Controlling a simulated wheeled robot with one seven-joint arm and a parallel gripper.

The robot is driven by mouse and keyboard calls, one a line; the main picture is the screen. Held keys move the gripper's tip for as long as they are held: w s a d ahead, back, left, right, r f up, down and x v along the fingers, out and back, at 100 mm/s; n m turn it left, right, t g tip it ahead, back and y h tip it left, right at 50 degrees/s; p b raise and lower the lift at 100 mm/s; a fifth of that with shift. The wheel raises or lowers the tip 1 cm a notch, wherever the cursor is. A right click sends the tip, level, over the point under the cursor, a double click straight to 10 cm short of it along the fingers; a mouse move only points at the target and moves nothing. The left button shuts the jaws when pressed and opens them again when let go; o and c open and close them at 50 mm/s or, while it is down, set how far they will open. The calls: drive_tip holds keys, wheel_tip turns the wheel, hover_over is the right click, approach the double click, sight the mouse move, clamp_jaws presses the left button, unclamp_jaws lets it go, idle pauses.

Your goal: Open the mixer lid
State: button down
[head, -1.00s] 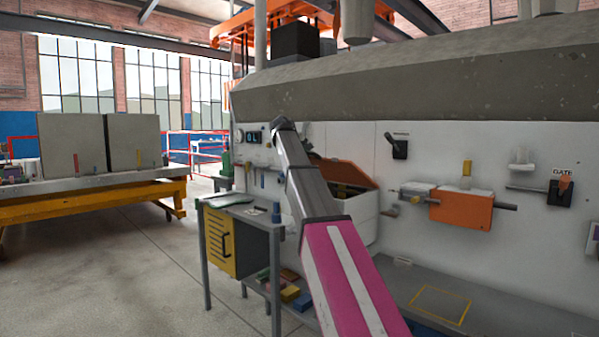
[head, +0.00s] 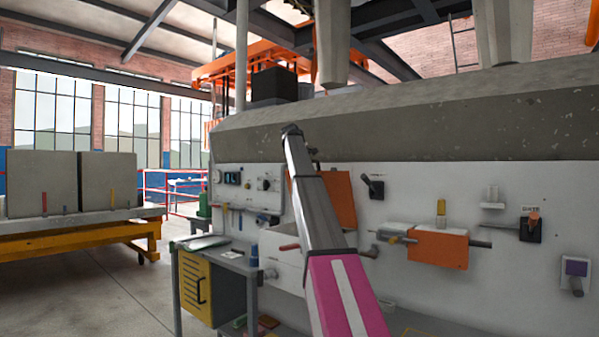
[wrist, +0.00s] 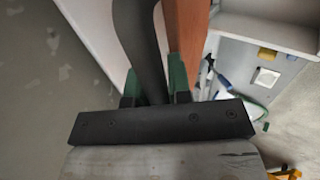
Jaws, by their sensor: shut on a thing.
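The mixer lid (head: 341,200) is an orange panel that stands steeply raised above the white mixer body (head: 283,242) in the head view. My arm crosses in front of it and hides part of the lid and the opening. In the wrist view the lid (wrist: 186,35) shows as an orange strip seen nearly edge-on, beside a dark curved handle (wrist: 138,35). My gripper (wrist: 153,86), with green fingers, is shut on this lid handle.
A grey table with a yellow-fronted cabinet (head: 194,288) stands left of the mixer. The wall to the right carries an orange block (head: 438,247) on a bar and a black switch (head: 373,187). A grey hood (head: 400,110) overhangs the wall. The floor at left is open.

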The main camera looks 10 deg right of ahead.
drive_tip(key=shift+w+d+r, duration=0.15)
drive_tip(key=shift+w+d, duration=0.55)
drive_tip(key=shift+d, duration=0.25)
drive_tip(key=c, duration=1.1)
unclamp_jaws()
drive_tip(key=shift+o, duration=0.2)
drive_tip(key=shift+s, duration=0.1)
drive_tip(key=shift+f, duration=0.2)
drive_tip(key=shift+s+a+r, duration=0.1)
drive_tip(key=v, duration=1.1)
drive_tip(key=shift+r, duration=0.3)
